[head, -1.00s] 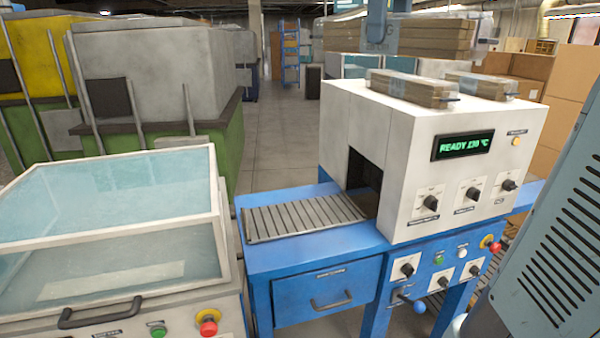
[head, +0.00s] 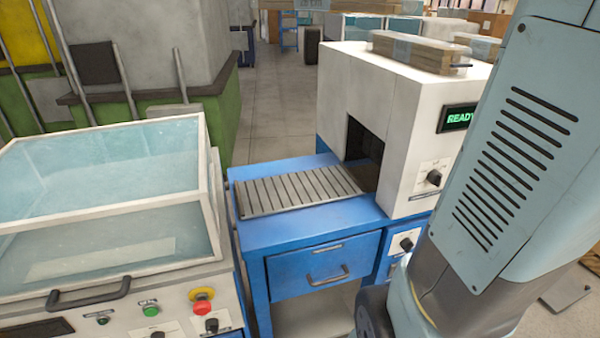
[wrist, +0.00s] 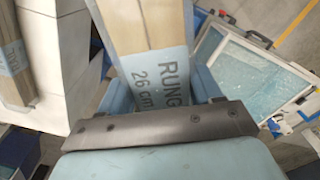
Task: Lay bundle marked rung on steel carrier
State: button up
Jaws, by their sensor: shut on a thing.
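The wooden bundle marked RUNG 26 cm (wrist: 158,75) has a pale blue band and is in my gripper (wrist: 160,90) in the wrist view, with blue fingers on both sides of it. The steel carrier (head: 298,192) is a slatted metal plate on the blue bench, in front of the dark opening of a white machine. It is empty. The held bundle is high above bench level, apart from the carrier.
The white machine (head: 385,110) carries banded bundles (head: 425,52) on its top; one label is partly visible in the wrist view (wrist: 14,60). A glass-lidded case (head: 105,180) with a handle stands left of the bench. My arm fills the right side of the head view.

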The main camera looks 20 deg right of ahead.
jog(key=w+d+f+m, duration=0.1)
jog(key=d+f+m, duration=0.1)
jog(key=f+m, duration=1.25)
jog(key=w+d+f+m, duration=0.1)
jog(key=f+m, duration=0.9)
jog(key=f, duration=1)
jog(key=w+f, duration=0.3)
jog(key=w, duration=0.1)
jog(key=w+a+f, duration=0.1)
jog(key=w+f, duration=0.2)
jog(key=w, duration=0.1)
jog(key=w+a+f, duration=0.1)
jog(key=w+f, duration=0.2)
jog(key=w, duration=0.1)
jog(key=shift+w, duration=0.4)
jog(key=shift+w+a+f, duration=0.1)
jog(key=shift+w+f, duration=0.45)
jog(key=shift+f, duration=0.1)
notch_tip(320, 180, down, 3)
jog(key=shift+w+f, duration=0.1)
